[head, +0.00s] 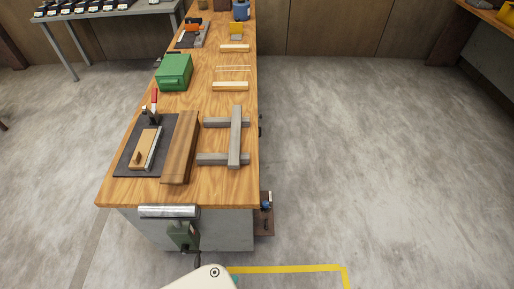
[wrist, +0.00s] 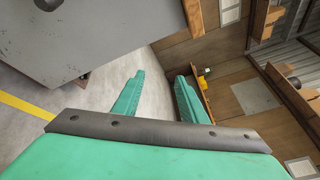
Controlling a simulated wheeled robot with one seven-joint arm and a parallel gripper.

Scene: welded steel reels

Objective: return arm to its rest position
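My gripper (wrist: 158,95) shows in the wrist view with its two green fingers spread apart and nothing between them. It points out over the floor toward the wood-panelled wall, with a grey bench body (wrist: 110,35) close by at the upper left. In the head view the gripper itself is out of frame. Only a pale part of my arm shows at the bottom edge, in front of the near end of the wooden workbench (head: 185,196).
A green vise (head: 183,236) juts from the bench's near end. On the bench are a brown wooden board (head: 181,147), grey steel bars (head: 235,136) and a green box (head: 174,71). A yellow floor line (head: 290,268) runs nearby.

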